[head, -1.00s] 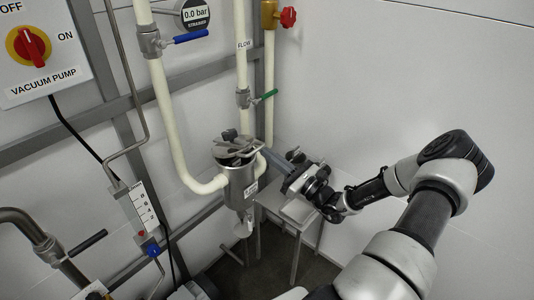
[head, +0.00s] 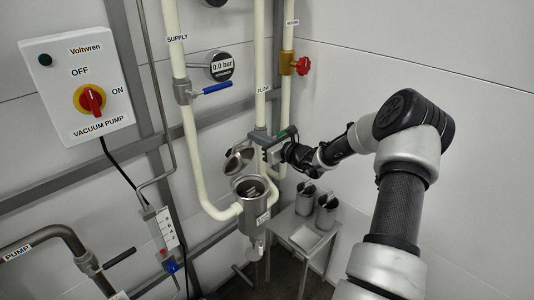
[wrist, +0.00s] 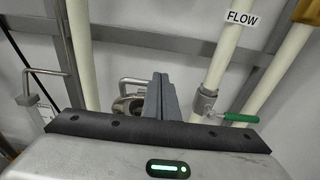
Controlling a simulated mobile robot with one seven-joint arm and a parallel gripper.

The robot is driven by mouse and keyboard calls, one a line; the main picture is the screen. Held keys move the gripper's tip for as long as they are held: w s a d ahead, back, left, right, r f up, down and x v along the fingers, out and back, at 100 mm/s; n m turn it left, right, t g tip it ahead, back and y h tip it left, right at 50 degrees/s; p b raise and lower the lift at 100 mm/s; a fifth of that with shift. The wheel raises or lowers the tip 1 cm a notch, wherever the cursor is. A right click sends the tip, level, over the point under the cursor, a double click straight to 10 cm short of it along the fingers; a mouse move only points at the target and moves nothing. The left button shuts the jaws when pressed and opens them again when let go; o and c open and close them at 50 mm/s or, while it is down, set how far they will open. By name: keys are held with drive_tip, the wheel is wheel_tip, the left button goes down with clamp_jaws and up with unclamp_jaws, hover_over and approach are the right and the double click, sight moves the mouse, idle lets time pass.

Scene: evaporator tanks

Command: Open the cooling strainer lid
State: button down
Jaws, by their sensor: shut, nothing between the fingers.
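The cooling strainer is a steel pot (head: 254,212) on the pale pipes in the head view. Its top is open and a basket shows inside. Its lid (head: 239,159) is swung up and stands tilted above the back left of the rim. My gripper (head: 259,138) is shut and empty, up to the right of the lid and above the pot. In the wrist view my closed fingers (wrist: 162,97) point away, with part of the lid (wrist: 128,103) just left of them. I cannot tell whether they touch the lid.
A blue-handled valve (head: 210,88), a green-handled valve (wrist: 236,117) and a red-knobbed valve (head: 301,66) sit on the pipes around my gripper. A small table (head: 300,240) with two metal canisters (head: 315,203) stands right of the pot. The right wall is bare.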

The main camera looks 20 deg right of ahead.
sight(248, 146)
drive_tip(key=w, duration=0.1)
drive_tip(key=w+a+r, duration=0.1)
drive_tip(key=w, duration=0.1)
drive_tip(key=w+b, duration=0.1)
drive_tip(key=shift+w+a+r, duration=0.2)
drive_tip(key=shift+a+r, duration=0.05)
drive_tip(key=shift+a, duration=0.15)
drive_tip(key=shift+s, duration=0.1)
idle(0.7)
